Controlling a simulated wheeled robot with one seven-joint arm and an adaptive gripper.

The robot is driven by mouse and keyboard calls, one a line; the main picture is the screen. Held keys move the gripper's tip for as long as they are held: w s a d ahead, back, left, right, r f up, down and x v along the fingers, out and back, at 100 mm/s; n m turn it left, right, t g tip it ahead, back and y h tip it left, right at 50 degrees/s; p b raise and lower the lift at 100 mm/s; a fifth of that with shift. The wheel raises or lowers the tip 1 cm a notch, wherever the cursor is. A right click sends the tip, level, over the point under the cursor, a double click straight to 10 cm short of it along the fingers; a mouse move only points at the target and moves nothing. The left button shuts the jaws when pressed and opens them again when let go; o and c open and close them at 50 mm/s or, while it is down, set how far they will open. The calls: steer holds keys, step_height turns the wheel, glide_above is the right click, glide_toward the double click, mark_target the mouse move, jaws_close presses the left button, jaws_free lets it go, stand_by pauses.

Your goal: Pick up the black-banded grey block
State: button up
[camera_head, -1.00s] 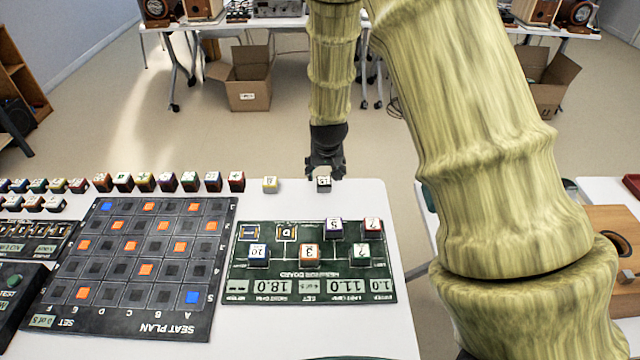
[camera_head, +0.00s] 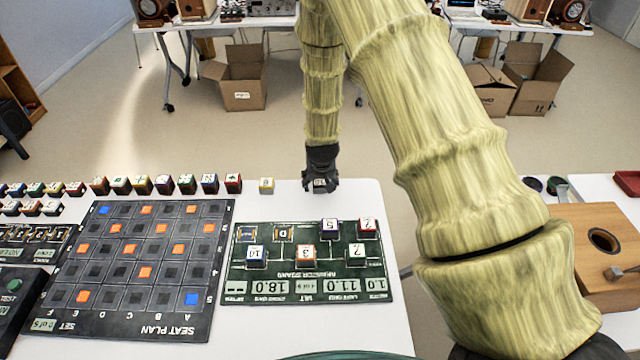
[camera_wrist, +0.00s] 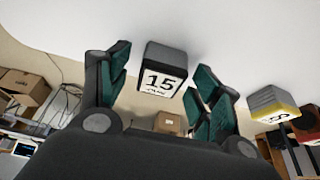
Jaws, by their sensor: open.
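The grey block with a black band (camera_head: 320,186) stands near the far right edge of the white table, its pale top marked 15. In the wrist view its dark side and numbered face (camera_wrist: 162,72) show between the green-padded fingers. My gripper (camera_head: 320,180) is open around this block in the head view; in the wrist view, my gripper (camera_wrist: 160,88) has one finger on each side of it. Visible gaps remain on both sides, and I cannot tell how deep between the fingers the block sits.
A yellow-banded block (camera_head: 267,186) stands just left of my gripper; it also shows in the wrist view (camera_wrist: 274,103). A row of coloured blocks continues left. The green measuring board (camera_head: 310,289) with blocks and the seat plan board (camera_head: 170,325) lie nearer.

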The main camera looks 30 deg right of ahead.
steer(key=shift+w+f, duration=0.1)
steer(key=shift+f, duration=0.2)
steer(key=c, duration=1.1)
